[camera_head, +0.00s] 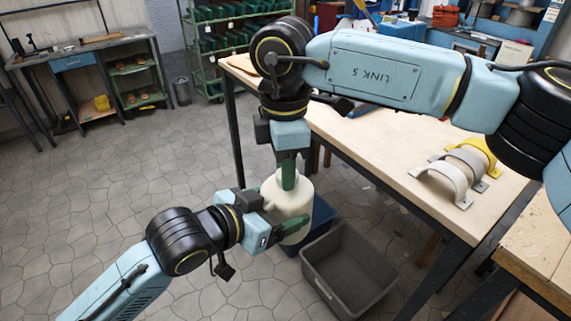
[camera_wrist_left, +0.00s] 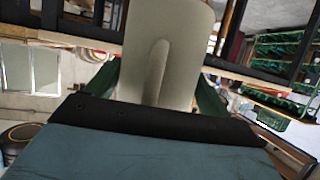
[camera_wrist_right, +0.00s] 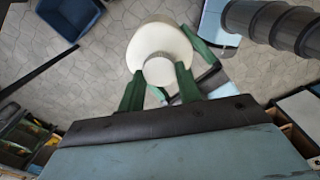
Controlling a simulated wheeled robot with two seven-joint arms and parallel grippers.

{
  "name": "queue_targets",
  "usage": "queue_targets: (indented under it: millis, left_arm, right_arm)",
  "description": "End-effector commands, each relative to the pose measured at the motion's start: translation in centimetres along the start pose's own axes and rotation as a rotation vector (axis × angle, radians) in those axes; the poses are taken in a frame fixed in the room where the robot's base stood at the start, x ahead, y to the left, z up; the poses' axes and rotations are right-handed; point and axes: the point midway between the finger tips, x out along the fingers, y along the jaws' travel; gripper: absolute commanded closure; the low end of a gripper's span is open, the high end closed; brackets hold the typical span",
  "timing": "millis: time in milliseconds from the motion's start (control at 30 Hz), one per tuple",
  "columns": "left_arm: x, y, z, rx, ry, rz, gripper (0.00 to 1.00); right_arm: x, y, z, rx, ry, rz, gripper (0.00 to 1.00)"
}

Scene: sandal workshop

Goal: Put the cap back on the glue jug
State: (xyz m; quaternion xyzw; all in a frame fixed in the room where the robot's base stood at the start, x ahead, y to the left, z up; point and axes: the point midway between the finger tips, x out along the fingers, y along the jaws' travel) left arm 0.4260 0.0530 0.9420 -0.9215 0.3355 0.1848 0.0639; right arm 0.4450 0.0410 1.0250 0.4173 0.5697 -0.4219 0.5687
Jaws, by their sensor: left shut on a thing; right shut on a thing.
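The cream-white glue jug (camera_head: 293,207) is held in the air beside the workbench. It also shows in the left wrist view (camera_wrist_left: 165,40). My left gripper (camera_head: 279,222) is shut on it from the side. My right gripper (camera_head: 288,176) points straight down over the jug's top and is shut on the cap. Whether the cap touches the neck cannot be told, as the fingers hide the neck in the head view.
A grey bin (camera_head: 349,281) and a blue bin (camera_head: 321,217) stand on the floor just right of and below the jug. The workbench (camera_head: 380,150) is to the right, with grey and yellow arched pieces (camera_head: 445,179) on it. The tiled floor at left is clear.

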Motion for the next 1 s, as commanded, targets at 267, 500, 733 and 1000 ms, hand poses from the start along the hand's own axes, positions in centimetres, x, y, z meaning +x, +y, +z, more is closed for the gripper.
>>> queue_targets:
  millis: [267,500,733,1000]
  left_arm:
    - [0.0,0.1,-0.1,0.000,0.002,0.001,0.83]
    - [0.0,0.0,-0.1,0.000,0.002,0.000,0.83]
    - [0.0,0.0,-0.1,0.001,0.003,0.000,0.83]
    - [0.0,0.0,-0.1,0.001,0.003,0.000,0.83]
  right_arm:
    - [-0.1,0.1,0.1,0.020,0.000,0.002,0.53]
    - [0.0,0.0,0.0,0.018,0.000,0.001,0.41]
    - [-0.7,0.1,0.0,0.017,0.000,0.002,0.41]
    - [-5.9,0.1,0.0,0.017,0.000,0.006,0.41]
